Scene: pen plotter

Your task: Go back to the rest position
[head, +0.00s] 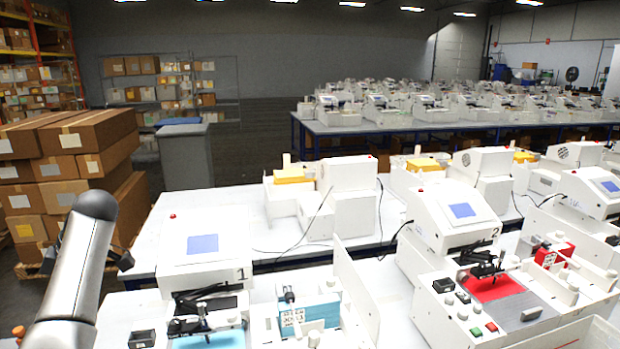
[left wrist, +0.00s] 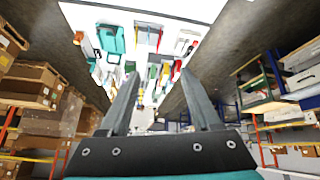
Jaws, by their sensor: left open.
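My left gripper (left wrist: 158,75) shows in the left wrist view with its two dark fingers spread apart and nothing between them. Beyond the fingers is a white table seen from a distance, with small machines on it. In the head view my left arm rises at the lower left edge, and its gripper is not visible there. The plotter marked 1 (head: 205,245) stands on the near table, right of my arm and apart from it. The plotter marked 2 (head: 455,215) stands farther right, with a red sheet (head: 492,287) on its bed. My right gripper is in neither view.
Stacked cardboard boxes (head: 85,135) stand behind my left arm. A blue-and-white block (head: 308,312) sits in the station beside plotter 1. A grey bin (head: 185,158) stands behind the near table. Cardboard boxes on shelving (left wrist: 40,85) show at the left of the wrist view.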

